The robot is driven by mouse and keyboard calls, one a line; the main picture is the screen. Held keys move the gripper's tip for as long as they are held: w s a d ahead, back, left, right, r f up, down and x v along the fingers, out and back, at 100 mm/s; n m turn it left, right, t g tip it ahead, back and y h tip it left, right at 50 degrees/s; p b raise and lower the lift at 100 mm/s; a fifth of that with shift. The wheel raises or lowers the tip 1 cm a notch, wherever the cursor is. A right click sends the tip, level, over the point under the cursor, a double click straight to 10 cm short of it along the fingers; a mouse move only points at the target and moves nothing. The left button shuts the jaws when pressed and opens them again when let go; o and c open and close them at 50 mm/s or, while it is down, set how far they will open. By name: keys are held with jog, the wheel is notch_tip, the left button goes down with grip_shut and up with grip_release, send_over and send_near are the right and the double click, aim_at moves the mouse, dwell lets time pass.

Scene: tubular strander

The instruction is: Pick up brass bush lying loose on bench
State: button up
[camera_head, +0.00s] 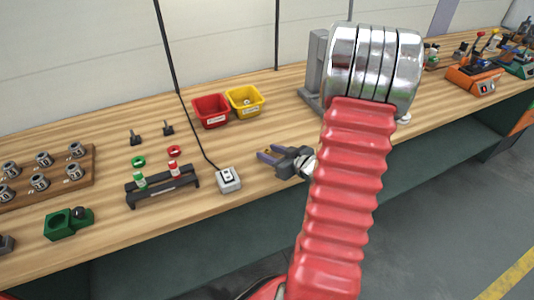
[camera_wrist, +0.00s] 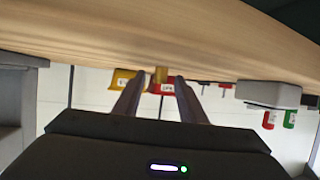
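My gripper (camera_head: 266,156) is low over the front middle of the bench (camera_head: 120,233), with its fingers pointing left. In the wrist view, which looks upside down, the fingers (camera_wrist: 160,82) are apart with a gap between them. A small brass-coloured piece, which looks like the brass bush (camera_wrist: 160,74), stands against the bench top between the fingertips. I cannot tell whether it is fully between them or a little beyond, and no contact shows. In the head view I cannot make out the bush; my gripper may hide it.
A grey switch box (camera_head: 229,180) with a cable lies left of my gripper. Behind are a red bin (camera_head: 211,121) and a yellow bin (camera_head: 243,114). A black rack (camera_head: 163,192), a green block (camera_head: 68,223) and a wooden holder (camera_head: 85,180) stand left. Orange equipment (camera_head: 473,78) is far right.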

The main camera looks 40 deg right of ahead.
jog(key=shift+c, duration=0.7)
grip_shut()
jog(key=shift+r, duration=0.1)
notch_tip(320, 180, up, 10)
dwell(0.5)
dwell(0.5)
